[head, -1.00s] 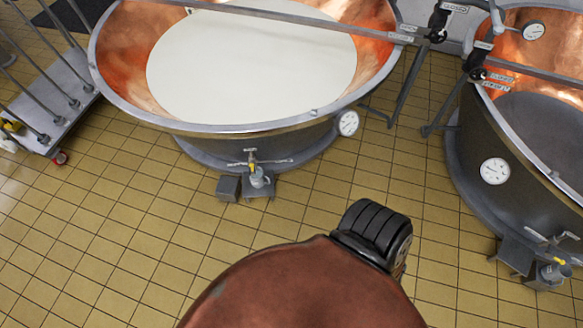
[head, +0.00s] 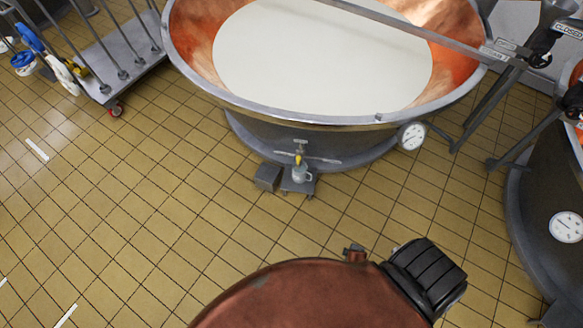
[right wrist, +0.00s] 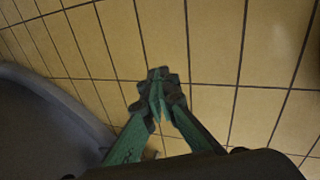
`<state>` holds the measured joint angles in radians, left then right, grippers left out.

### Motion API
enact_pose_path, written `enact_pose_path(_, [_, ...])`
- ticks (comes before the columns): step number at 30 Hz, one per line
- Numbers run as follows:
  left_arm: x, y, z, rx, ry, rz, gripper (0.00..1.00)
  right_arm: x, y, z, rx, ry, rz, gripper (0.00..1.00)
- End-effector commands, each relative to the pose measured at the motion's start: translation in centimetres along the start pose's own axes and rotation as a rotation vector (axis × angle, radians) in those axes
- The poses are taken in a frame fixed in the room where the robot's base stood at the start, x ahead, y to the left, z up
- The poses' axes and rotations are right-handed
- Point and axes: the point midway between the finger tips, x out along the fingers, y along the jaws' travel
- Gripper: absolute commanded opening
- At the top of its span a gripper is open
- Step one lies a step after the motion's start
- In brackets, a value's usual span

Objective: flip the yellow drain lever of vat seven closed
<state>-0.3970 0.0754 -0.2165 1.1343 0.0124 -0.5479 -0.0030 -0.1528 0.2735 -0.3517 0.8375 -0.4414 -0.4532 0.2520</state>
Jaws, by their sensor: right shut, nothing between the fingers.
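A large copper vat (head: 185,60) filled with a white liquid stands at the top middle of the head view. A small yellow lever (head: 298,159) shows on the drain fitting at its front foot, above a grey stand; its exact position is too small to tell. No vat number is readable. My right gripper (right wrist: 160,88) is shut and empty above the tiled floor in the right wrist view, with no lever near its fingertips. My left gripper is not in view.
A second vat (head: 535,215) stands at the right edge. A wheeled metal trolley (head: 110,80) and a blue and white bucket (head: 25,63) are at the upper left. A grey curved edge (right wrist: 60,85) borders the floor in the right wrist view. Open tiled floor lies before the first vat.

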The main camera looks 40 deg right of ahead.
Motion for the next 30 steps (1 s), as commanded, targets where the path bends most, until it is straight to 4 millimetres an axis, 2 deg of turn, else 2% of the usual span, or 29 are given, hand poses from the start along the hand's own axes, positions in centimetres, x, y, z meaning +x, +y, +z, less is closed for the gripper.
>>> enact_pose_path(1, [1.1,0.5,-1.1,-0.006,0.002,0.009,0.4,2.0,2.9,-2.6,-0.07,0.012,0.078,0.0])
enact_pose_path(2, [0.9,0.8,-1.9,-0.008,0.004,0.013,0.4,2.3,4.9,-4.3,-0.105,0.023,0.128,0.0])
enact_pose_path(3, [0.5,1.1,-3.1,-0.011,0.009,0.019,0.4,2.4,7.3,-6.7,-0.149,0.039,0.196,0.0])
enact_pose_path(7, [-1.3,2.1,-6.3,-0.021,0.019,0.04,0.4,1.4,14.0,-14.8,-0.275,0.118,0.432,0.0])
enact_pose_path(9, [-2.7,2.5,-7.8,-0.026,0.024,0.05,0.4,0.0,16.6,-19.3,-0.333,0.179,0.562,0.0])
enact_pose_path(12, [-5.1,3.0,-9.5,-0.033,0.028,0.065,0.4,-2.7,19.1,-25.3,-0.398,0.285,0.742,0.0])
enact_pose_path(15, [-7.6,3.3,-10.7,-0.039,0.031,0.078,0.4,-5.9,20.0,-30.3,-0.443,0.404,0.896,0.0])
enact_pose_path(18, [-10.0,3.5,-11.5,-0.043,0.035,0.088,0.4,-9.0,19.9,-33.8,-0.469,0.517,1.011,0.0])
enact_pose_path(21, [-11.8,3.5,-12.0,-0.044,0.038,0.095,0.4,-11.4,19.4,-36.0,-0.484,0.604,1.086,0.0])
enact_pose_path(25, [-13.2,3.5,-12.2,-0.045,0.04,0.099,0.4,-13.2,19.0,-37.2,-0.489,0.666,1.133,0.0])
enact_pose_path(30, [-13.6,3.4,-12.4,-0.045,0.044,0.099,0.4,-13.8,19.1,-37.5,-0.488,0.678,1.144,0.0])
